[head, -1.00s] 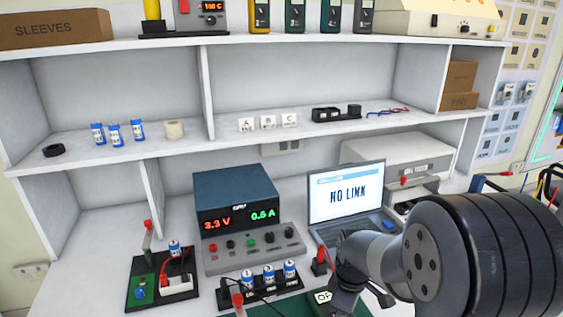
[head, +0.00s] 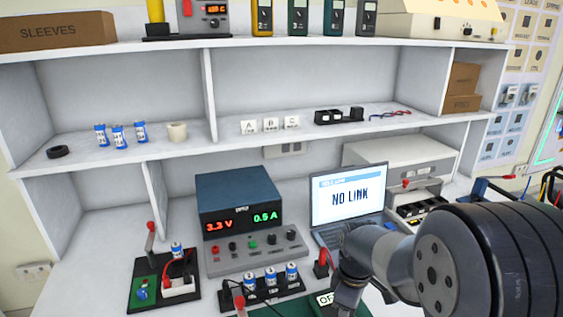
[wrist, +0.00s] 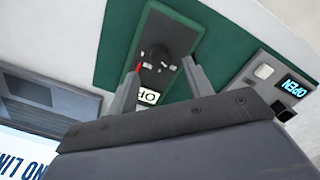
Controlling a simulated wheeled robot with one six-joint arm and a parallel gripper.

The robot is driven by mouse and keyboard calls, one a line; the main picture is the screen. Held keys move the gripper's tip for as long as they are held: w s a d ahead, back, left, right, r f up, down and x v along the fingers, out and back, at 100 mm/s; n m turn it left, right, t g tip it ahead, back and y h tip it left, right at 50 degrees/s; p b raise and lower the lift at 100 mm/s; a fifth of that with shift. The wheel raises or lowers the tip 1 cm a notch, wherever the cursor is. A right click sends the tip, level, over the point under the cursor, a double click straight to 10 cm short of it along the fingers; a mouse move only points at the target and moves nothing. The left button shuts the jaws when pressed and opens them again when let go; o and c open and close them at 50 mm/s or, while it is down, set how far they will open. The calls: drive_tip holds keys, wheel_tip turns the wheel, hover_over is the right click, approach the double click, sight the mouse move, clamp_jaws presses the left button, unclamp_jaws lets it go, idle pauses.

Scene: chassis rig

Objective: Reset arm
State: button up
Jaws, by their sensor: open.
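My arm reaches in from the right of the head view, over the bench in front of the laptop. My gripper (wrist: 162,80) shows in the wrist view with its two fingers apart and nothing between them that it grips. Beyond the fingers lies a dark fixture (wrist: 165,45) on a green mat (wrist: 113,75). A small white label, partly covered by a finger, sits on the fixture. In the head view the fingertips are hidden or too small to make out.
A power supply (head: 238,205) reads 3.3 V and 0.5 A. A laptop (head: 348,198) shows "NO LINK". A rack of blue cells (head: 262,290) and a small wired board (head: 143,293) stand in front.

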wheel_tip(320, 180, up, 6)
wheel_tip(320, 180, down, 11)
drive_tip(key=shift+r+b, duration=0.15)
drive_tip(key=shift+b, duration=0.3)
drive_tip(key=m, duration=0.5)
drive_tip(key=shift+r+b, duration=0.1)
drive_tip(key=shift+b, duration=0.25)
drive_tip(key=m+b, duration=0.1)
drive_tip(key=m, duration=0.5)
drive_tip(key=shift+m, duration=0.3)
drive_tip(key=m+b, duration=0.2)
drive_tip(key=m, duration=0.4)
drive_tip(key=m+b, duration=0.2)
drive_tip(key=m, duration=0.3)
drive_tip(key=shift+w, duration=0.1)
drive_tip(key=shift+m, duration=0.5)
drive_tip(key=shift+r, duration=0.1)
